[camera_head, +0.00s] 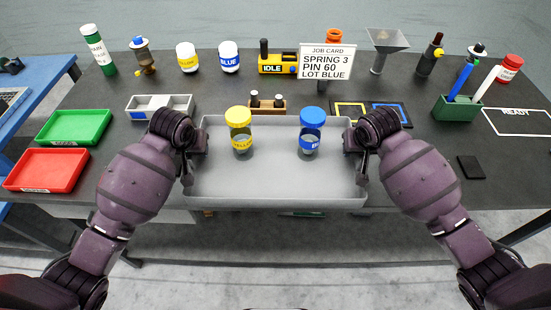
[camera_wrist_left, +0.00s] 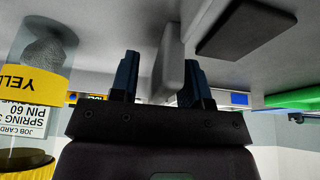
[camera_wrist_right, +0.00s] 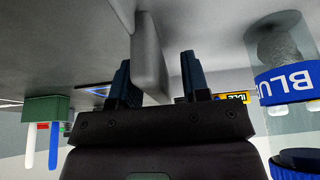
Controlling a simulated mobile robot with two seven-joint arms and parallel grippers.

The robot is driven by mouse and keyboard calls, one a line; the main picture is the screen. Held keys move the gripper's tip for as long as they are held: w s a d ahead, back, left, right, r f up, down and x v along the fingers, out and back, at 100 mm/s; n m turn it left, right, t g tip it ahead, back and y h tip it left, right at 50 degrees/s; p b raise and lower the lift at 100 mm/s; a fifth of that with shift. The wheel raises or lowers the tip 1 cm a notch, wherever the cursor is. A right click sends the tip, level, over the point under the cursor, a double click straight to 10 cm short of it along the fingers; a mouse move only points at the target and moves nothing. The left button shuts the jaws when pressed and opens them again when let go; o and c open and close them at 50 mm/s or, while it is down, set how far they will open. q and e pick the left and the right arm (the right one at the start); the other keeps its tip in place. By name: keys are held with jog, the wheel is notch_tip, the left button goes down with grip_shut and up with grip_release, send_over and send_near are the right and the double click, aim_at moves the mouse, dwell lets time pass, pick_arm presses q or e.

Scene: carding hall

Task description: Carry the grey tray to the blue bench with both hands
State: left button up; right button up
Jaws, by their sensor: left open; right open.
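The grey tray (camera_head: 275,185) lies on the dark table in front of me. It holds a clear jar with a yellow lid (camera_head: 238,118) and one with a blue lid (camera_head: 312,118), both upright. My left gripper (camera_head: 188,168) is open at the tray's left wall; in the left wrist view its fingers stand either side of the wall (camera_wrist_left: 170,70). My right gripper (camera_head: 361,165) is open at the right wall, which shows between its fingers in the right wrist view (camera_wrist_right: 150,60). The blue bench (camera_head: 40,90) shows partly at the left edge.
Green (camera_head: 74,127) and red (camera_head: 46,170) trays lie left of the grey tray. A divided grey box (camera_head: 160,107), a small wooden stand (camera_head: 265,108) and a job card (camera_head: 327,61) are behind it. A green pen holder (camera_head: 457,108) stands right; a black pad (camera_head: 471,167) lies nearer.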

pick_arm(q)
grip_shut()
pick_arm(e)
grip_shut()
pick_arm(q)
jog(key=shift+r, duration=0.15)
pick_arm(e)
jog(key=shift+r, duration=0.15)
